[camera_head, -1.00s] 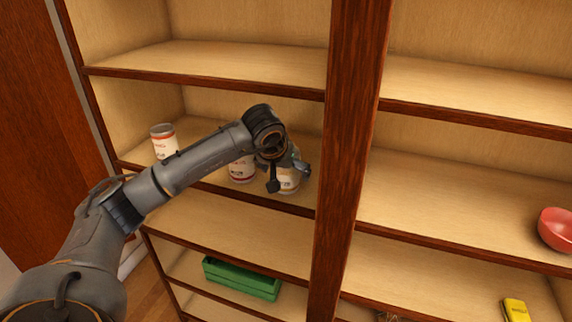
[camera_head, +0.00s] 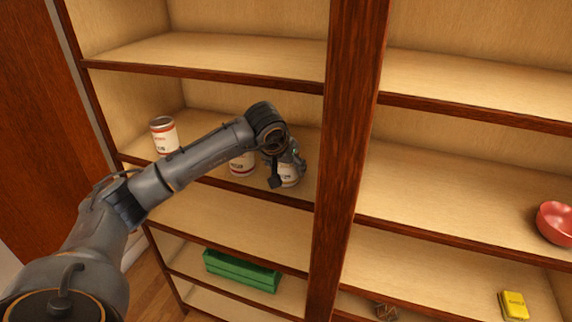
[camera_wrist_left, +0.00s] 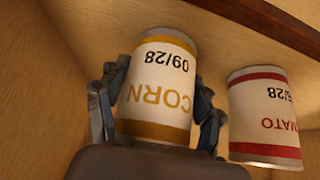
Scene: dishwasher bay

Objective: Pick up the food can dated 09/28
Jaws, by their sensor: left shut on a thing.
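The corn can (camera_wrist_left: 160,88) has a white label with gold bands and reads CORN and 09/28, upside down in the left wrist view. My left gripper (camera_wrist_left: 155,110) is shut on it, with a finger on each side. In the head view my left gripper (camera_head: 283,165) is at the right end of the middle shelf of the left bay, partly hiding the corn can (camera_head: 289,175). A tomato can (camera_wrist_left: 265,118) with red bands stands beside it; its date is only partly visible. It also shows in the head view (camera_head: 241,164), partly behind my arm. My right gripper is not in view.
Another red-banded can (camera_head: 163,135) stands at the left of the same shelf. The dark wooden upright (camera_head: 345,150) is close to the right of my gripper. A green crate (camera_head: 241,272) sits lower down. A red bowl (camera_head: 556,223) and a yellow item (camera_head: 514,305) are in the right bay.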

